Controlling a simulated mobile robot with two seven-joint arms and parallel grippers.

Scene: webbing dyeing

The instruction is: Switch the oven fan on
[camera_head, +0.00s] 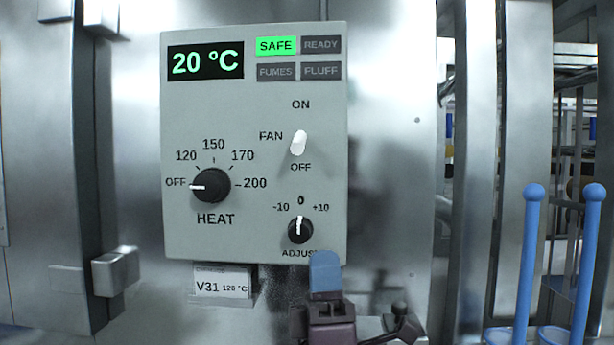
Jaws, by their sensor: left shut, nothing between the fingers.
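The grey oven control panel (180,120) faces me on a steel wall. Its white fan toggle (299,143) sits between the ON label above and the OFF label below, and its thick end appears to point down to OFF. My left gripper (325,272), with blue fingertips, is shut and empty at the panel's lower edge. It is below and slightly right of the toggle, apart from it, and covers the end of the ADJUST label. My right gripper is not in view.
The black HEAT knob (211,185) points to OFF, and the small ADJUST knob (300,230) lies between my gripper and the toggle. The display (206,61) reads 20 °C, with a green SAFE lamp (276,45). A label (222,281) hangs below; blue rods (531,250) stand right.

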